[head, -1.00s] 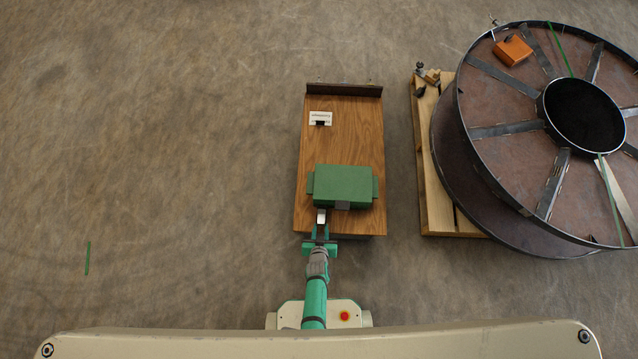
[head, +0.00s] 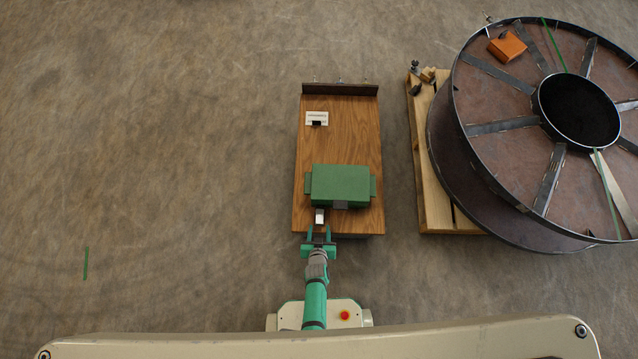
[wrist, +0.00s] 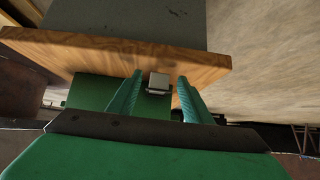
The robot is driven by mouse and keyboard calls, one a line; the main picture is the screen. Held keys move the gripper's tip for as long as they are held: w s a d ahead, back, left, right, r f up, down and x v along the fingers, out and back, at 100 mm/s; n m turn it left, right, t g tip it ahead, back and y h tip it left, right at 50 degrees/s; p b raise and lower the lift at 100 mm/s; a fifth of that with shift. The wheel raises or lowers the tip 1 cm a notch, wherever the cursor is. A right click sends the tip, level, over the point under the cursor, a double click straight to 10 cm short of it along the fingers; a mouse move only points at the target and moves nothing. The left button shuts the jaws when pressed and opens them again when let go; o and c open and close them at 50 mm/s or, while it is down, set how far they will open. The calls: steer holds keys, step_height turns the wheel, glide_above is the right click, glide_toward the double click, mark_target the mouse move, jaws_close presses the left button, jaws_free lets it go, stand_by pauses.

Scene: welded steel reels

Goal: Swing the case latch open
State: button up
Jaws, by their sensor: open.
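The green case (head: 340,183) sits closed on the front part of a wooden-topped table. A dark grey plate (head: 340,205) shows at the middle of its front edge. A small pale grey block (head: 319,216), perhaps the latch's lever, stands out just in front of the case, left of that plate; I cannot tell how it is attached. My gripper (head: 318,232) is open at the table's front edge, pointing at the block. In the wrist view the block (wrist: 159,82) lies between the two green fingers, apart from both. Part of the case front (wrist: 95,92) shows behind the fingers.
The wooden table (head: 350,140) has a dark raised bar (head: 340,90) at its back and a white labelled plate (head: 317,118) at back left. A large steel reel (head: 500,150) on a wooden pallet (head: 430,200) stands to the right. The floor at left is mostly clear.

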steer(key=v, duration=0.9)
steer(key=shift+s+r, duration=0.2)
steer(key=shift+r, duration=0.1)
steer(key=shift+c, duration=0.6)
